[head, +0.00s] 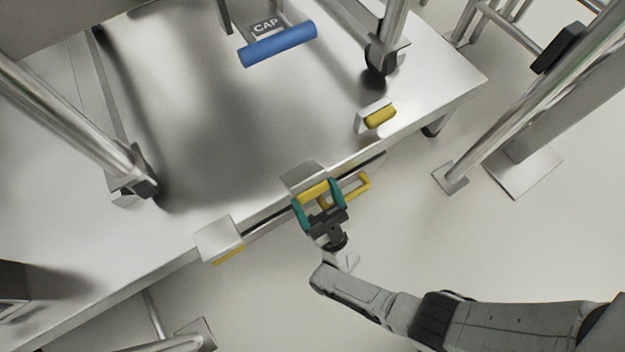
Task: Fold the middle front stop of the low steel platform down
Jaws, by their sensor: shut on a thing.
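The low steel platform (420,105) spans the view, its front edge running from lower left to upper right. The middle front stop (302,173) is a steel plate at that edge with a yellow grip bar (314,191) on its front. My gripper (319,205), with teal fingers, reaches in from the lower right and is shut with one finger at each end of the yellow bar. The gripper and fingers partly hide the front of the stop. The plate's exact tilt is hard to tell from above.
Other yellow-marked stops stand left (218,240) and right (376,115). A wheeled steel frame with a blue bar (277,44) stands on the platform.

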